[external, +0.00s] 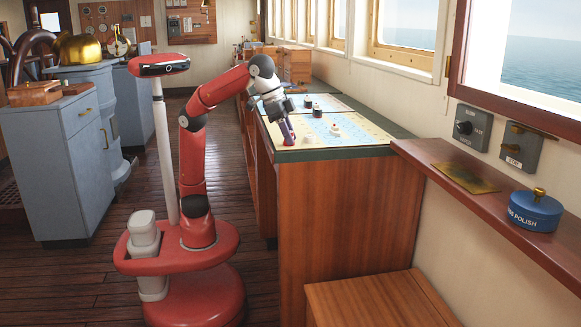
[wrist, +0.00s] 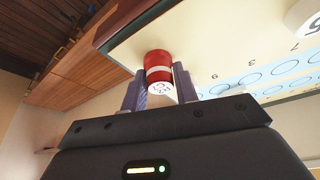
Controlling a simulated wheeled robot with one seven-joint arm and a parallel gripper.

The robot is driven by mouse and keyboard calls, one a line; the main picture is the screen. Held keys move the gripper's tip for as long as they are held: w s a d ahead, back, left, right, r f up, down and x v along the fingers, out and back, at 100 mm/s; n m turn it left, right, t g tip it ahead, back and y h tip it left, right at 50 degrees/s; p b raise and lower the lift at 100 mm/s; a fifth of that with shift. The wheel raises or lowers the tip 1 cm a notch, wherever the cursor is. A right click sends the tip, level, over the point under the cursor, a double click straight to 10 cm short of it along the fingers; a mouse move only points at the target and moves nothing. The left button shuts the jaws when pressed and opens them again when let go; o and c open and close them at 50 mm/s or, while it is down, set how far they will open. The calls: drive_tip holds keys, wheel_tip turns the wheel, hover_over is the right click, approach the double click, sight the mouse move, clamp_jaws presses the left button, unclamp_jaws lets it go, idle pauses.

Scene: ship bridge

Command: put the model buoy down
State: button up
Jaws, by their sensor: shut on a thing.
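My gripper (external: 288,134) is low over the near left part of the chart (external: 352,123) on the wooden cabinet. In the wrist view my gripper's two fingers (wrist: 160,88) are shut on the model buoy (wrist: 158,66), which is a small red cylinder with a pale band and a white end face bearing dark marks. The buoy shows against the chart's edge in that view. The external view does not show the buoy clearly, as the gripper hides it. I cannot tell whether it touches the chart.
Two dark pieces (external: 317,111) and a small white piece (external: 335,130) stand on the chart. A white piece (wrist: 304,16) shows at the wrist view's upper right. Wooden boxes (external: 296,64) stand farther back.

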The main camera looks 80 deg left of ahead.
drive_tip(key=shift+c, duration=0.5)
wheel_tip(320, 180, up, 10)
drive_tip(key=p, duration=0.5)
drive_tip(key=shift+w, duration=0.1)
drive_tip(key=w+a, duration=0.6)
drive_tip(key=w, duration=0.3)
hover_over(328, 127)
drive_tip(key=shift+d+f, duration=0.1)
drive_tip(key=shift+f, duration=3.15)
drive_tip(key=shift+f+b, duration=0.35)
drive_tip(key=shift+f, duration=1.3)
drive_tip(key=shift+f, duration=0.2)
drive_tip(key=o, duration=1)
drive_tip(key=shift+r, duration=0.1)
